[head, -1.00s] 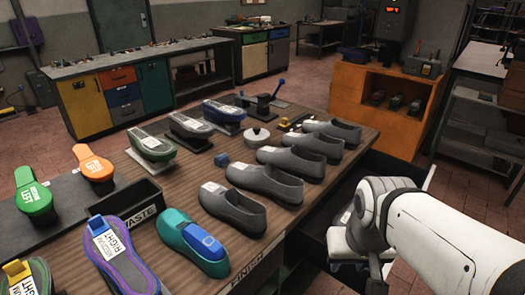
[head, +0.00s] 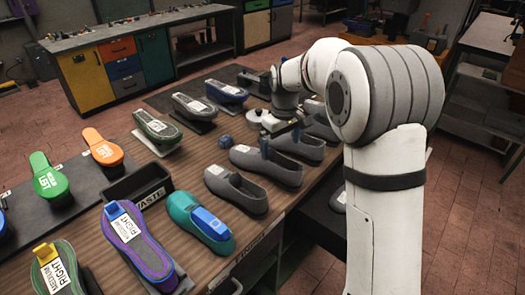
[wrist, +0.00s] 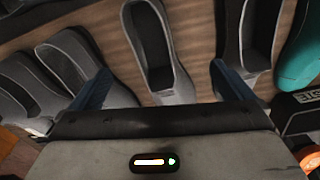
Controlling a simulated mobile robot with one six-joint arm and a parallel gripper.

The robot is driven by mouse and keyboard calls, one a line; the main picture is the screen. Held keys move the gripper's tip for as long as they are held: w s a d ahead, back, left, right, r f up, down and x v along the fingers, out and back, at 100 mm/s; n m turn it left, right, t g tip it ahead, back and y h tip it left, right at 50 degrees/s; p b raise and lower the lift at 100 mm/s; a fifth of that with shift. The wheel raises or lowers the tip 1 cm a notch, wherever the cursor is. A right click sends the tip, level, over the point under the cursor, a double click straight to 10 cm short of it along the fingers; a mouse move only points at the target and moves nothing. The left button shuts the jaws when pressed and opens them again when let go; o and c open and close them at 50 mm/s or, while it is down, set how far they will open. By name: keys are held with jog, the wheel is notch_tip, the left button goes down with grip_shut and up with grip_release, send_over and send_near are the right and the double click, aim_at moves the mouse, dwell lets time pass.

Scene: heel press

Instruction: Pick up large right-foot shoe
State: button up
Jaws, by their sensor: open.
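Several dark grey shoes stand in a row along the right side of the workbench. One grey shoe (head: 278,172) lies in front of my gripper (head: 281,142) in the head view; it seems to be the shoe (wrist: 160,55) between the blue fingers in the wrist view. My gripper (wrist: 160,70) is open and empty, with the fingers apart on either side of that shoe in the picture. Whether they touch it I cannot tell. The nearest grey shoe (head: 240,192) has a white label; it shows in the wrist view (wrist: 232,55). Sizes and feet are unreadable on the grey shoes.
A teal shoe (head: 190,214) and a purple-edged sole marked right (head: 150,262) stand nearer. Labelled soles (head: 155,130) stand behind. Grey shoes (wrist: 75,55) crowd the left of the wrist view.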

jog(key=w+a+f, duration=0.1)
jog(key=a, duration=0.1)
jog(key=w+a+f+n+p, duration=0.1)
jog(key=w+a, duration=0.1)
jog(key=w+a+f+n, duration=0.1)
jog(key=w+f, duration=0.1)
jog(key=shift+w+a+g, duration=0.25)
jog(key=shift+a+g, duration=0.05)
jog(key=shift+a, duration=0.1)
jog(key=shift+a+f+p, duration=0.15)
jog(key=shift+f+p, duration=0.1)
jog(key=shift+p, duration=0.05)
jog(key=f, duration=0.2)
jog(key=f+p, duration=0.1)
jog(key=f, duration=0.2)
jog(key=f+p, duration=0.1)
jog(key=f, duration=0.1)
jog(key=shift+w+f, duration=0.3)
jog(key=shift+w, duration=0.1)
jog(key=shift+c, duration=0.4)
jog(key=c, duration=1.2)
